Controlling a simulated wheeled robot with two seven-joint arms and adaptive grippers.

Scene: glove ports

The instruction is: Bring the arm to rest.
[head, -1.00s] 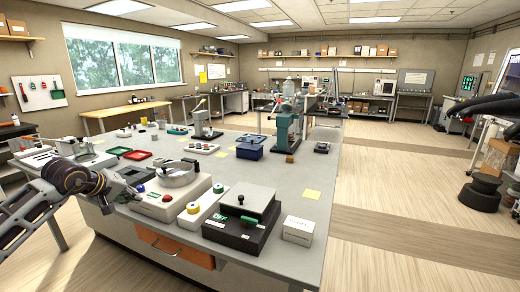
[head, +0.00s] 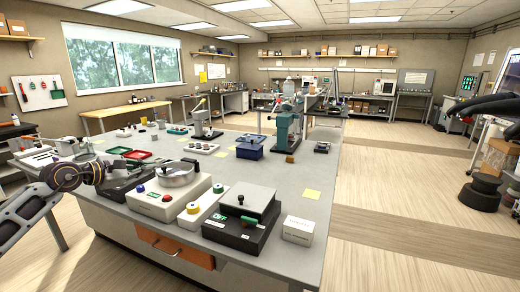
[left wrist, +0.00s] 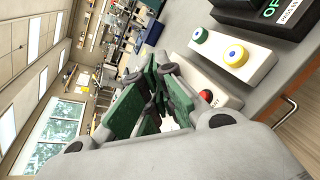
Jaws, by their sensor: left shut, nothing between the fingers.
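My left gripper (head: 100,171) is at the left of the head view, beside the near left part of the grey bench (head: 262,176). In the left wrist view its green-padded fingers (left wrist: 155,85) are shut with nothing held. A white device (head: 168,197) with a red and a blue button and a round metal lid stands to the gripper's right. In the left wrist view its red button (left wrist: 206,96) shows just past the fingers.
A white button box (head: 203,207), a black device (head: 240,220) and a small white box (head: 298,230) stand along the bench's near side. Red and green trays (head: 138,154) lie farther back. Open floor (head: 400,220) lies right of the bench.

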